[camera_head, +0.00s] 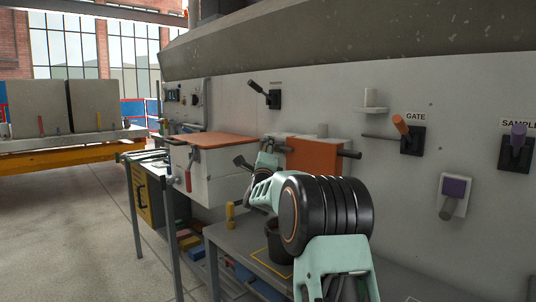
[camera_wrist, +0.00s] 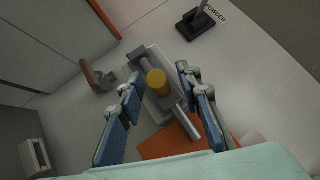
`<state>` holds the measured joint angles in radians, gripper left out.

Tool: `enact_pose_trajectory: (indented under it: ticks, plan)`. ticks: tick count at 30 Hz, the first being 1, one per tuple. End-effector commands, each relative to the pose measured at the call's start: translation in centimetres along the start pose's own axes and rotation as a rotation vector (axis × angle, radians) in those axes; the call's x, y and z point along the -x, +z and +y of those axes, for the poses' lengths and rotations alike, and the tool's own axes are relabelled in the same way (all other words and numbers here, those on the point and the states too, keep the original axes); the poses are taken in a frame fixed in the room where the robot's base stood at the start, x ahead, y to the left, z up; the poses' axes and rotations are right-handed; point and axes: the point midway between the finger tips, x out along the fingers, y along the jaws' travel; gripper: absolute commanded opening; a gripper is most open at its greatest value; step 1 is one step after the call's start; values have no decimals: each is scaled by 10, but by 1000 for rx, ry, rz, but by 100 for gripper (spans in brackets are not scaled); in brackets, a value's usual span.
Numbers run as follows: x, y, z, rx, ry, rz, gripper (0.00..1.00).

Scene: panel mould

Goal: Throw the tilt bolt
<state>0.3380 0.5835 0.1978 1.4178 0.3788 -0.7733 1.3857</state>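In the wrist view, a grey bolt bar (camera_wrist: 189,122) lies across a pale bracket on the wall panel, and a yellow cylindrical knob (camera_wrist: 157,83) stands out from it. I take this to be the tilt bolt; no label on it can be read. My gripper (camera_wrist: 160,78) is open, its two blue-padded fingers on either side of the knob with gaps showing, so it holds nothing. How far the fingertips are from the knob in depth I cannot tell. In the head view my gripper (camera_head: 266,160) is small and partly hidden by my arm, and the knob cannot be made out.
An orange block (camera_head: 315,156) sits beside my gripper, with a dark-ended bar at its right. The POWDER lever (camera_wrist: 198,25) and a brown handle (camera_wrist: 90,74) flank the bolt.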

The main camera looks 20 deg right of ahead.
Motion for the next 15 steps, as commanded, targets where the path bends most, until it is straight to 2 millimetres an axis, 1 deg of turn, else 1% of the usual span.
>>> enact_pose_trajectory:
  ticks: [5, 8, 15]
  plan:
    - [13, 1, 0, 1, 1, -1, 32]
    - [26, 0, -1, 1, 1, -1, 32]
    - [65, 1, -1, 1, 1, -1, 32]
